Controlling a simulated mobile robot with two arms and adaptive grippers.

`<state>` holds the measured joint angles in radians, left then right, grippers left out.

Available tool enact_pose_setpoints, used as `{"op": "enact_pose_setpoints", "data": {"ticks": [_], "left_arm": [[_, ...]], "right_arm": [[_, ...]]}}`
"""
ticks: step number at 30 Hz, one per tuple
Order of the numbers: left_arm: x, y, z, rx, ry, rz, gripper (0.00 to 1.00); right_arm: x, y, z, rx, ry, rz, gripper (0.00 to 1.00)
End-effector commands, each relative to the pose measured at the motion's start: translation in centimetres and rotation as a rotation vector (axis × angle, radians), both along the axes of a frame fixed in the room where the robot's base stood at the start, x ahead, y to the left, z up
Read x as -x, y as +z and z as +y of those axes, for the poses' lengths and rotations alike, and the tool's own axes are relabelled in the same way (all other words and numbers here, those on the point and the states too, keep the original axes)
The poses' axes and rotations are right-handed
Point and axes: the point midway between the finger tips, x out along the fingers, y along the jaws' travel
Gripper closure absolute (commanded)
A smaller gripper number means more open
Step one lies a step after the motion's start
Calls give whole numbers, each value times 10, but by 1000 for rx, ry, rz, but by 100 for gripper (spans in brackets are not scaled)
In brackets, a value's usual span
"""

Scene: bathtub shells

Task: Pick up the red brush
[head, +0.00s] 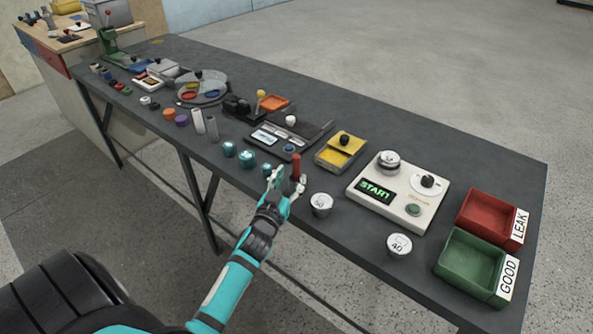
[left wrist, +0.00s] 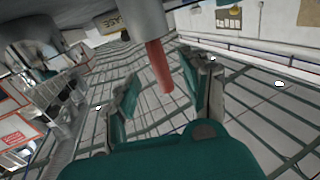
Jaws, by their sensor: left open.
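The red brush (head: 296,166) stands upright near the front edge of the dark table, its red handle pointing up. Its lower end is partly hidden by my gripper in the head view. My left gripper (head: 286,181) is open at the brush, with one finger to each side of it. In the left wrist view, the red handle (left wrist: 159,68) reaches from a grey cylindrical part into the gap between the open fingers (left wrist: 160,82). Clear space shows between the handle and the right finger. My right gripper is not in view.
Several teal-topped pieces (head: 247,158) stand just left of my gripper. A round silver weight (head: 321,204) stands close on its right. A START box (head: 398,190), a red LEAK bin (head: 488,216) and a green GOOD bin (head: 470,264) are farther right.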

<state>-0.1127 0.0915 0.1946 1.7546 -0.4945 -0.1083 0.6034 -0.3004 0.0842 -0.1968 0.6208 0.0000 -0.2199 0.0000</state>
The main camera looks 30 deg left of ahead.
Motion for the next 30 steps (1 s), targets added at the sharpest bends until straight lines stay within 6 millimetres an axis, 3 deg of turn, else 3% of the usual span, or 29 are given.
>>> {"op": "enact_pose_setpoints", "data": {"ticks": [10, 20, 30], "left_arm": [[-44, -1, 10, 0, 0, -1, 53], [-51, -2, 12, 0, 0, 1, 53], [-50, -2, 12, 0, 0, 1, 97]], "right_arm": [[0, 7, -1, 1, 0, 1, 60], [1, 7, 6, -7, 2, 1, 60], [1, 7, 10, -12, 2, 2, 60]]}}
